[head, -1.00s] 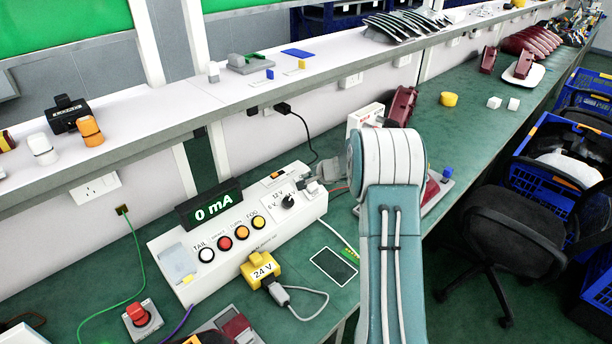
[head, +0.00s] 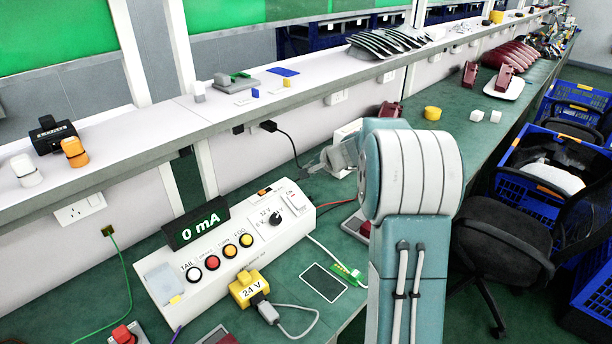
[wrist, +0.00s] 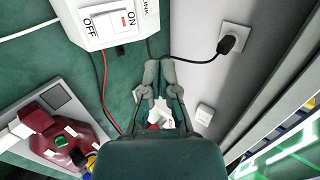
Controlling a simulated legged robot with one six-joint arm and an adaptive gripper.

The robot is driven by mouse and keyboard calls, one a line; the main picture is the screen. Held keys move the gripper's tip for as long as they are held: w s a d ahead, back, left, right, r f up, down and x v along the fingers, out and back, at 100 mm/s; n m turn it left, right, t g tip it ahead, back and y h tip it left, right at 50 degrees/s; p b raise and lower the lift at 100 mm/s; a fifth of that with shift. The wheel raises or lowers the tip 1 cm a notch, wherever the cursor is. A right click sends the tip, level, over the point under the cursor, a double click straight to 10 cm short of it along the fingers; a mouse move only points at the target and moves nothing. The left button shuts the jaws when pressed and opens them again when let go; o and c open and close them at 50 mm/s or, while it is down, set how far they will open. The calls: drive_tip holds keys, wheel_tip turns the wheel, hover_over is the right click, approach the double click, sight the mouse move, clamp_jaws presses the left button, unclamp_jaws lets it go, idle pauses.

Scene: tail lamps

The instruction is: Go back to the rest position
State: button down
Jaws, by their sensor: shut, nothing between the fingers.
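My gripper (head: 327,163) is raised above the green bench, behind and to the right of the white test box, with my arm's large rounded joint beside it. In the wrist view my gripper (wrist: 163,72) points away from the camera with its fingertips together and nothing between them. The test box (head: 222,262) has a display reading 0 mA, a row of round buttons and a dial. In the wrist view the box's end (wrist: 110,22) shows an ON/OFF rocker switch. My gripper is apart from the box.
A white shelf (head: 190,118) runs along the wall above the bench. A red lamp (wrist: 62,135) on a grey fixture lies beside the box. A yellow 24 V plug (head: 248,288) sits at the box's front. A black chair (head: 500,255) and blue crates stand right of the bench.

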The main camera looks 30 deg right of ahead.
drive_tip(key=shift+d, duration=0.2)
drive_tip(key=shift+a, duration=0.1)
idle(0.4)
drive_tip(key=s+a+r+n+g, duration=0.2)
drive_tip(key=s+a+r+n, duration=0.25)
drive_tip(key=s+a, duration=0.4)
drive_tip(key=s+a+r+n+g, duration=0.1)
drive_tip(key=s+a+r+n, duration=0.3)
drive_tip(key=s+a, duration=0.45)
drive_tip(key=s+a+n+h, duration=0.1)
drive_tip(key=s+a+n, duration=0.1)
drive_tip(key=s, duration=0.7)
drive_tip(key=s+a+f+n+g+h, duration=0.1)
drive_tip(key=s+n, duration=0.3)
drive_tip(key=s, duration=0.6)
drive_tip(key=shift+s+a+f+h, duration=0.2)
drive_tip(key=shift+s+a+h, duration=0.05)
drive_tip(key=shift+a+h, duration=0.25)
